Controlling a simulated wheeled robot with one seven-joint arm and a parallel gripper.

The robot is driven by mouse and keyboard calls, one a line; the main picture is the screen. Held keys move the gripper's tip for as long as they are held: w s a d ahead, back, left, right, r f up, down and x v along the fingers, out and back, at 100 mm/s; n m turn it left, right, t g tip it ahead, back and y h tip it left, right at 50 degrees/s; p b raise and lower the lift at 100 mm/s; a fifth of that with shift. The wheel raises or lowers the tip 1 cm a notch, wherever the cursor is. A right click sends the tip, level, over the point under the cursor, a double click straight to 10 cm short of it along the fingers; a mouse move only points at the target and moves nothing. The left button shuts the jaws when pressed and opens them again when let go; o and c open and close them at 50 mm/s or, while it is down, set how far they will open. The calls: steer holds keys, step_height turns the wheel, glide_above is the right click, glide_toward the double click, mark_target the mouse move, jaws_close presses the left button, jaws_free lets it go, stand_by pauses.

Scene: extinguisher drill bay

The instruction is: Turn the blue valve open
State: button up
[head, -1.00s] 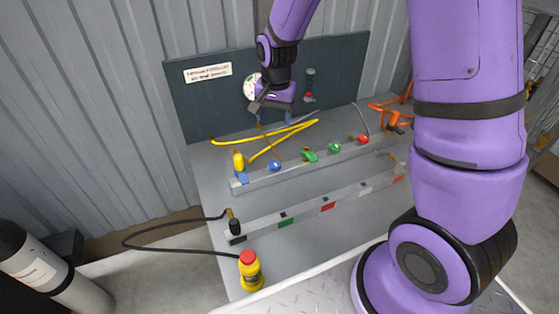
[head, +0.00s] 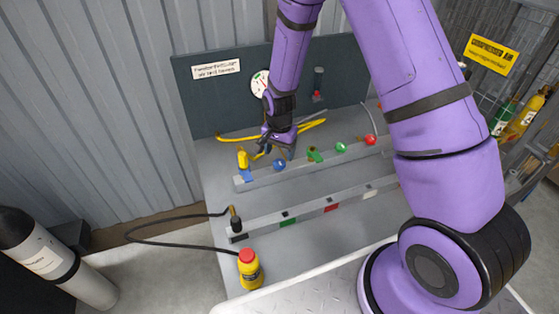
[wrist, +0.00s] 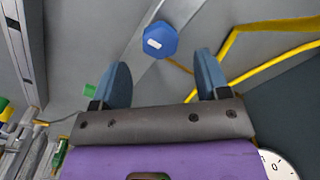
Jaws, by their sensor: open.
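The blue valve knob (head: 280,164) sits on the rear grey rail of the bench. In the wrist view it shows as a blue many-sided knob (wrist: 160,40) with a white mark on top. My gripper (head: 277,150) is just above and behind the knob in the head view. In the wrist view, my gripper (wrist: 163,72) is open, with its two blue-grey fingers apart and nothing between them. The knob appears beyond the fingertips, roughly centred between them. I see no contact.
A yellow fitting (head: 243,159) is close on the left. A yellow hose (head: 312,126) runs behind; a gauge (head: 260,84) is on the panel.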

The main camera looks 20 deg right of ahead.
mark_target(279, 162)
steer(key=shift+f, duration=2.2)
steer(key=c, duration=0.9)
steer(key=shift+c, duration=0.2)
